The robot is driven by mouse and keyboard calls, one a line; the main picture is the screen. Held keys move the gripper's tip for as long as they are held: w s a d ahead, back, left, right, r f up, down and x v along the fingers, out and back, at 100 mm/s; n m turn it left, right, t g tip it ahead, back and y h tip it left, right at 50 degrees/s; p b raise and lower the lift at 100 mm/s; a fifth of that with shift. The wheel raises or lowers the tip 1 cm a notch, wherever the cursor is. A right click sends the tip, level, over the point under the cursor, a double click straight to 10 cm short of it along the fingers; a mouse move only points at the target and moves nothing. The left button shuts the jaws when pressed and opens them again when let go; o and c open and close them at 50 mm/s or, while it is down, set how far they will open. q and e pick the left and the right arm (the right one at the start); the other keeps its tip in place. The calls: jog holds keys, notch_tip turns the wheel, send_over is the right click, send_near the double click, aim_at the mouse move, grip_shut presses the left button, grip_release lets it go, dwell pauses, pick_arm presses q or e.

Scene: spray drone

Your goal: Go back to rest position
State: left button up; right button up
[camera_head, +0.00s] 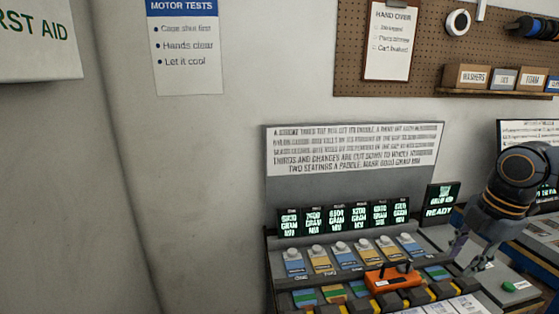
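My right gripper (469,256) comes in from the right side of the head view, a dark arm end with two grey fingers pointing down. Its fingers are apart with nothing seen between them, over the right end of the grey console (428,236). An orange box with dark levers on top (393,279) sits on the console to the left of the fingers, apart from them. My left gripper is not in view.
The console carries a row of small lit displays (342,217), blue and yellow slots with pale knobs (342,254), and a screen reading READY (440,203). A green button (509,286) is at right. A pegboard (350,50) with a shelf hangs behind.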

jog(key=s+a+f+m+g, duration=0.1)
jog(key=s+a+f, duration=0.1)
jog(key=f, duration=0.9)
jog(key=s+a+f+m, duration=0.1)
jog(key=a+f+m, duration=0.15)
jog(key=f, duration=0.95)
jog(key=s+a+f+m+t, duration=0.2)
jog(key=s+a+f+m, duration=0.4)
jog(key=a+f+m, duration=0.45)
jog(key=s+d+f+m+h+b, duration=0.1)
jog(key=s+f+m, duration=0.1)
jog(key=f, duration=1)
jog(key=s+f+m, duration=0.2)
jog(key=f, duration=1.1)
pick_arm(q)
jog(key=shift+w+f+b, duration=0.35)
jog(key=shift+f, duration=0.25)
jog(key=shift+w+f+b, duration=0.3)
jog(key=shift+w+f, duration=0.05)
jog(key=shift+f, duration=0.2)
pick_arm(e)
jog(key=s+d+f+g, duration=0.1)
jog(key=s+f+g, duration=0.1)
jog(key=s+f, duration=1.6)
jog(key=shift+s+d+f, duration=0.3)
jog(key=shift+s+f, duration=0.05)
jog(key=shift+s, duration=0.45)
